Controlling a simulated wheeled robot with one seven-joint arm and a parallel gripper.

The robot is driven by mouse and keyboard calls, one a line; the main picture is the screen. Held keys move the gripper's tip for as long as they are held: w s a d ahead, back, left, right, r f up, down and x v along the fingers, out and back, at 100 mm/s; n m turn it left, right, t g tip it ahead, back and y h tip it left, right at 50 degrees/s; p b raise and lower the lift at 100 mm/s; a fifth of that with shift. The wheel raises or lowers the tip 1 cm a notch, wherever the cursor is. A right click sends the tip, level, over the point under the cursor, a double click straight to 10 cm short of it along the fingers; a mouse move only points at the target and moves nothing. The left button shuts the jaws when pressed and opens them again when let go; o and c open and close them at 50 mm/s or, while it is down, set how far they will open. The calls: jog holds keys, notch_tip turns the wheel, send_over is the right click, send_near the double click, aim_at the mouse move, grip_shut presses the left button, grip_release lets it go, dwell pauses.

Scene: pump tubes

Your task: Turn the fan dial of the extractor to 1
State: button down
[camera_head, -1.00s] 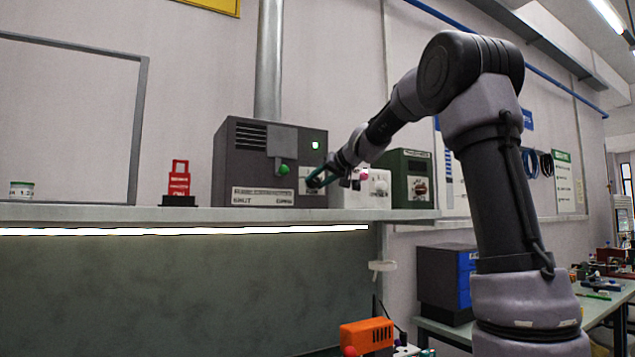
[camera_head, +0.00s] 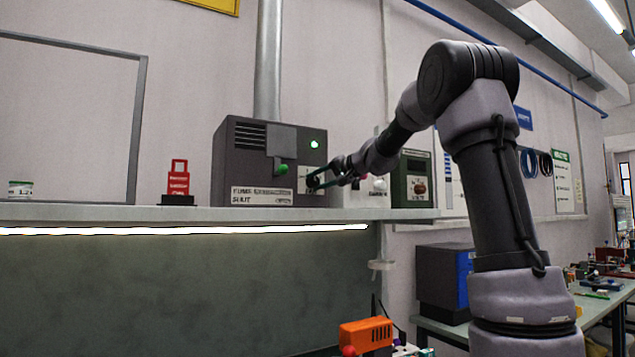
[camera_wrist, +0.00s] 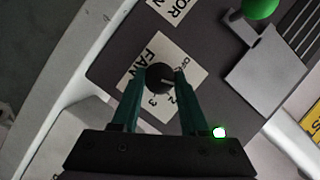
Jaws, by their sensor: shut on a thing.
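The extractor (camera_head: 240,150) is a dark grey box on the shelf, with a lit green lamp (camera_head: 314,145) and a green knob (camera_head: 282,169). Its fan dial (camera_wrist: 160,77) is a round black knob on a white plate marked FAN, OFF, 2 and 3 in the wrist view. My gripper (camera_head: 315,181) is at the extractor's right front. In the wrist view my gripper (camera_wrist: 158,82) has a green finger on each side of the dial and is shut on it. A pale mark on the dial points right, between OFF and 2. The right finger covers that part of the scale.
A white box (camera_head: 352,195) and a dark green box (camera_head: 413,178) stand right of the extractor. A red lockout-like stand (camera_head: 179,184) and a small tin (camera_head: 20,189) are to its left. The shelf edge (camera_head: 150,215) runs below.

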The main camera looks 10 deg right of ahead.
dwell(0.3)
jog(key=shift+c, duration=2.1)
grip_release()
jog(key=v, duration=1.1)
jog(key=shift+w, duration=0.1)
